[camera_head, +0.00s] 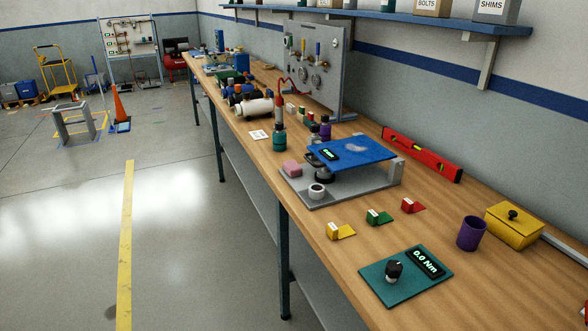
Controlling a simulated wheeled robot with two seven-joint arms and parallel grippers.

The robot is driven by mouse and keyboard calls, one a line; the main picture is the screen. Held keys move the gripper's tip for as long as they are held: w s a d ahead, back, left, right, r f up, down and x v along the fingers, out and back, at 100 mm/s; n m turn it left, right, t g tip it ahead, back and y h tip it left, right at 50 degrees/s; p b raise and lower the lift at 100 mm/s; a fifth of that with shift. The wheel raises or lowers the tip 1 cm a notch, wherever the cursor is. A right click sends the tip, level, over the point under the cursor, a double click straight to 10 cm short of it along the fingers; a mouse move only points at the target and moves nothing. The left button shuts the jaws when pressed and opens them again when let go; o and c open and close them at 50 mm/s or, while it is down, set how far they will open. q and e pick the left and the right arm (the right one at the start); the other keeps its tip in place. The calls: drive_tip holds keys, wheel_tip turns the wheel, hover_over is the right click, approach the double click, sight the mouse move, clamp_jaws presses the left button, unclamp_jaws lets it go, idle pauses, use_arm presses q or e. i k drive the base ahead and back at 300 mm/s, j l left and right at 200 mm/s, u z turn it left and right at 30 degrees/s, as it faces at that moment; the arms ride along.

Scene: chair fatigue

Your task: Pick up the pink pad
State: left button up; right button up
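The pink pad (292,168) is a small rounded block at the back left corner of a grey base plate (340,198) on the wooden workbench (300,235). A blue plate (352,150) with a small dark display is raised over the base plate, to the right of the pad. The pad's top and front are uncovered. A white ring-shaped part (317,191) stands on the base plate in front of the pad. Neither of my grippers is in view.
Yellow (340,231), green (379,216) and red (412,205) blocks, a teal torque panel (405,278), a purple cup (470,233) and a yellow box (514,225) lie nearer. A red level (420,153) lies along the wall.

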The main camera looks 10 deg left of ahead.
sight(292, 167)
drive_tip(key=i+j, duration=0.5)
drive_tip(key=j, duration=0.15)
drive_tip(key=i+j, duration=0.5)
drive_tip(key=j+z, duration=0.1)
drive_tip(key=z, duration=1.15)
